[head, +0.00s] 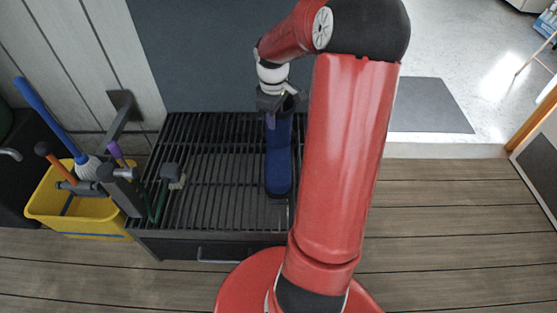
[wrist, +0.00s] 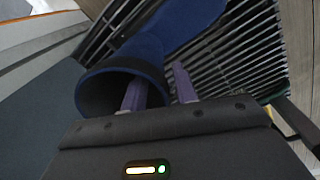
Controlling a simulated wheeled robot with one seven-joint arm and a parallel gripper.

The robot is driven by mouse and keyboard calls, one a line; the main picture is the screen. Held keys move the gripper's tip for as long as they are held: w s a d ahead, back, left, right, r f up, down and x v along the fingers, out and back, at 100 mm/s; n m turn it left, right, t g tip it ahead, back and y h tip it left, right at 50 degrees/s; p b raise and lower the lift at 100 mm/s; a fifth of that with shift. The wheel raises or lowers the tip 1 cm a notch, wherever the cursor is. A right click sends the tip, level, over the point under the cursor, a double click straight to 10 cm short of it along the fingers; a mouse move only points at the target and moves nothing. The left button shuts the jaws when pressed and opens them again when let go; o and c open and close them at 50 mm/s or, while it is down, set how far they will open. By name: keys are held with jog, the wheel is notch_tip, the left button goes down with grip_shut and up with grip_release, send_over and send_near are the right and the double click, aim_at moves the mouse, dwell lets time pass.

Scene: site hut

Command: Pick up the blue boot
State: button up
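The blue boot (head: 279,160) stands on the dark slatted rack (head: 215,185), near its right side, with its toe towards me. In the wrist view the boot (wrist: 165,38) shows its round dark opening at the left. My gripper (head: 271,115) is at the top of the boot; it also shows in the wrist view (wrist: 158,88). One purple finger reaches into the opening and the other is outside, so the boot's wall lies between them. The fingers are apart, with a visible gap. My arm hides part of the rack's right side.
A yellow bucket (head: 75,218) with long-handled tools stands left of the rack. A green-handled brush (head: 165,190) and grey posts are at the rack's left end. Wooden floor (head: 460,220) is clear at the right.

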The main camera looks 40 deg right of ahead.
notch_tip(320, 180, down, 2)
jog(key=shift+f, duration=0.1)
grip_shut()
dwell(1.4)
